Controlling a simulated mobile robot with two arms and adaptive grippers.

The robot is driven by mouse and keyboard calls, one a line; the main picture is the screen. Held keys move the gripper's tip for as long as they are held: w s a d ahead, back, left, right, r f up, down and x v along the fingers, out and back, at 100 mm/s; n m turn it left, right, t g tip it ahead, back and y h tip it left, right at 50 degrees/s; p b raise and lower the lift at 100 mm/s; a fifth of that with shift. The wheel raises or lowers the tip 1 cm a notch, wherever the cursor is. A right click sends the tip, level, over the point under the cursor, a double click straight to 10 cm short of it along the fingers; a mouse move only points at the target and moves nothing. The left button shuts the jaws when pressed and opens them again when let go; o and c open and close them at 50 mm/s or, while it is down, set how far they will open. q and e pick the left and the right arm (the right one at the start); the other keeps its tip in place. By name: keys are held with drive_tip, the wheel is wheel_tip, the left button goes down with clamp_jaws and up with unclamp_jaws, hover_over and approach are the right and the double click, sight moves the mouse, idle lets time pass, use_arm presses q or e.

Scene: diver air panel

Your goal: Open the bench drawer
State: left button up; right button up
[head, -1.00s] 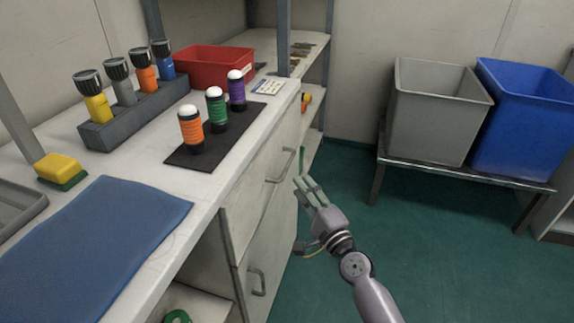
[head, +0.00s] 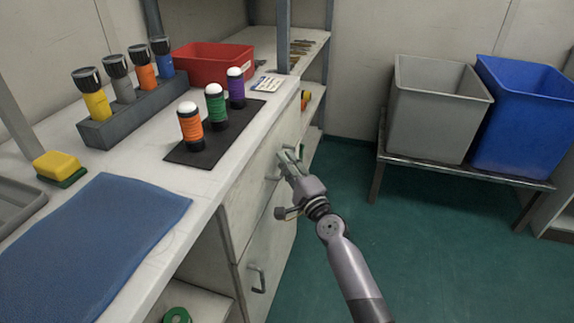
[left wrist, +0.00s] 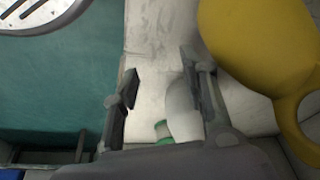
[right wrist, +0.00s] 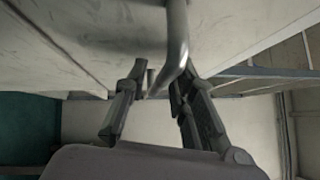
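The bench drawer (head: 247,196) is the pale upper front under the worktop, with a metal bar handle; it looks closed. My right gripper (head: 287,157) is at this handle and partly covers it. In the right wrist view the handle (right wrist: 178,40) runs down between the two spread fingers of the gripper (right wrist: 155,95). The right-hand finger is close to the bar; I cannot tell if they touch. My left gripper is outside the head view. In the left wrist view the left gripper (left wrist: 160,88) is open, with no object clearly held.
A second handle (head: 257,280) is on the lower front. Three capped cylinders stand on a black mat (head: 186,155) on the worktop. Grey (head: 435,115) and blue (head: 525,120) bins stand on a low table at right. A yellow object (left wrist: 262,45) is near my left gripper. Green floor is free.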

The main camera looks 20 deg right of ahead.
clamp_jaws()
idle(0.6)
